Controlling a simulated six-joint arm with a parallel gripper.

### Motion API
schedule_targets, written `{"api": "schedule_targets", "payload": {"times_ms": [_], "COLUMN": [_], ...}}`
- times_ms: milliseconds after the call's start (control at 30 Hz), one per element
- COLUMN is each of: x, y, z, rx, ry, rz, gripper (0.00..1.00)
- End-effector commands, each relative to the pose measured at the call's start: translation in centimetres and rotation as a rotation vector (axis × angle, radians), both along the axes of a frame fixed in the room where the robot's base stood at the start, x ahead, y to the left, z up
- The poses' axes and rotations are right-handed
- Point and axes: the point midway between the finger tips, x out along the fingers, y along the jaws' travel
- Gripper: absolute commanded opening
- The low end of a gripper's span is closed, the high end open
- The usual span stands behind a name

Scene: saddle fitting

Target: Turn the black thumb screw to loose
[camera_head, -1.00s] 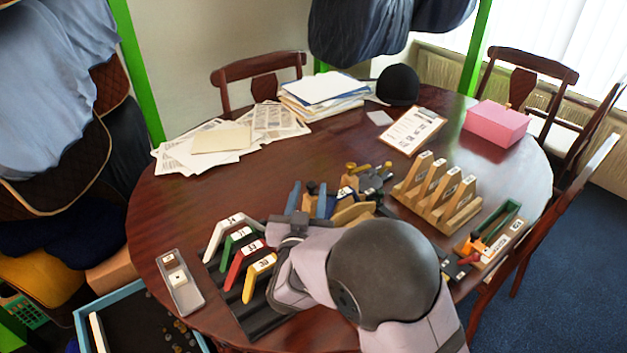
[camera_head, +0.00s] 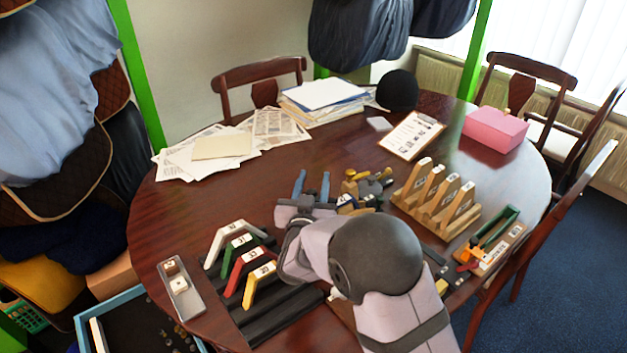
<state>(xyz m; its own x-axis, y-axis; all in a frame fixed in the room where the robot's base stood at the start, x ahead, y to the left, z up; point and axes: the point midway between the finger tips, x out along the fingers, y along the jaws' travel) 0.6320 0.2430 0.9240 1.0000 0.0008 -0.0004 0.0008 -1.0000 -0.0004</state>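My gripper (camera_head: 312,176) points away from the camera over the middle of the table. Its two blue-grey fingers are apart, with nothing visible between them. A dark grey fixture (camera_head: 371,187) with yellow knobs stands just right of the fingers, and the gripper appears apart from it. I cannot make out the black thumb screw for certain; it is too small here or hidden by my arm. My arm hides part of the table in front of the fixture.
A black rack (camera_head: 285,312) with white, green, red and yellow arched pieces stands left of my arm. A wooden slotted stand (camera_head: 436,206) is right of the fixture. A green-framed device (camera_head: 493,240) is at the right edge. The table beyond the gripper is clear up to the papers (camera_head: 222,146).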

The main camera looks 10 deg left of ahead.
Motion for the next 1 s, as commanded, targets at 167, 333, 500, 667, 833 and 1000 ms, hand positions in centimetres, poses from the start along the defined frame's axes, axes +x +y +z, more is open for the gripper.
{"api": "schedule_targets", "payload": {"times_ms": [167,333,500,667,833,1000], "x": [0.04,0.02,0.02,0.02,0.05,0.04], "y": [0.00,0.00,0.00,0.03,0.09,0.38], "z": [-0.01,0.00,0.00,-0.06,-0.15,-0.25], "rx": [0.000,0.000,0.000,0.000,0.000,0.000], "ry": [0.000,0.000,0.000,0.000,-0.001,-0.002], "rz": [0.000,0.000,0.001,0.014,0.061,0.149], "gripper": [0.37,0.08,0.00,0.00,0.00,0.00]}}
